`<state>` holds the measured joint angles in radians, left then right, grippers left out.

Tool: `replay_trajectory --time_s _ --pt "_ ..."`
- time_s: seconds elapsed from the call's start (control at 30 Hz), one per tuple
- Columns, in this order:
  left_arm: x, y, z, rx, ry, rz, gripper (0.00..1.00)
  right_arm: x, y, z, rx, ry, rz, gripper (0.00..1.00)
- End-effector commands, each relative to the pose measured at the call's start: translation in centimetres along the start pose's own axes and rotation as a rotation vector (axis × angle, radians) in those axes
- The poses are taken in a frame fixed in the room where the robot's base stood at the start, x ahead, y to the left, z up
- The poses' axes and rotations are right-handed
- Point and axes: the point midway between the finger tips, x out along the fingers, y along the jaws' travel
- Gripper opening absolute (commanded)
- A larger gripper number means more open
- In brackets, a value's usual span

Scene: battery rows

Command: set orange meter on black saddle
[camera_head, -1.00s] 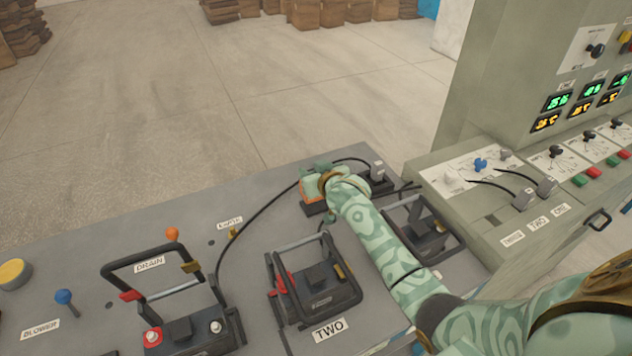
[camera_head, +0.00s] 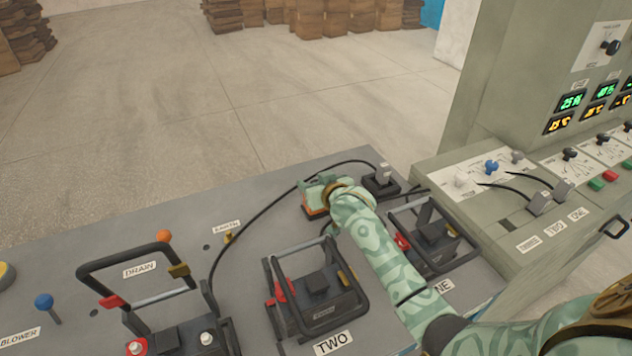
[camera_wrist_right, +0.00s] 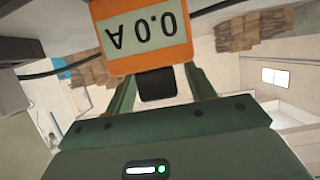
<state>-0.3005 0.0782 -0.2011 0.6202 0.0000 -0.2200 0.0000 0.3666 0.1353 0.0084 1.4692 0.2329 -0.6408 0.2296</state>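The orange meter (camera_head: 313,202) is at my right gripper (camera_head: 325,186), near the far edge of the bench, partly hidden by the hand. In the right wrist view the meter (camera_wrist_right: 145,35) shows upside down, its display reading 0.0 A. The right gripper's fingers (camera_wrist_right: 160,88) stand on either side of a black part under it and reach to the meter, appearing shut on it. A dark base, seemingly the black saddle (camera_head: 313,216), shows just below the meter. I cannot tell whether they touch. My left gripper is out of view.
A black socket block (camera_head: 384,187) with a grey plug stands right of the meter. A black cable (camera_head: 262,213) curves across the bench. Battery TWO (camera_head: 317,302) and another battery (camera_head: 432,248) stand nearer, with raised handles. A grey control cabinet (camera_head: 490,220) is at right.

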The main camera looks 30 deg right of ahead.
Motion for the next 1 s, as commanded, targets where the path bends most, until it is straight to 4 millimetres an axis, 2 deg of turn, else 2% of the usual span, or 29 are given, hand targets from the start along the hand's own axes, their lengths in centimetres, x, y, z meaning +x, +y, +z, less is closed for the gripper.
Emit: replay_trajectory --time_s 0.27,0.7,0.83,1.0 --pt "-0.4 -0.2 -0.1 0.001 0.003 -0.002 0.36 -0.7 0.0 -0.3 0.0 0.0 0.0 0.54" --pt "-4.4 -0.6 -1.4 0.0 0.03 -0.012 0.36 -10.1 0.0 -0.6 0.001 0.001 0.0 0.54" --pt "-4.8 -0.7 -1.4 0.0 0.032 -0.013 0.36 -11.6 0.0 -0.4 0.001 0.001 0.0 0.54" --pt "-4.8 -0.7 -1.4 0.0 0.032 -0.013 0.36 -12.1 0.0 -0.3 0.001 0.0 0.0 0.54"
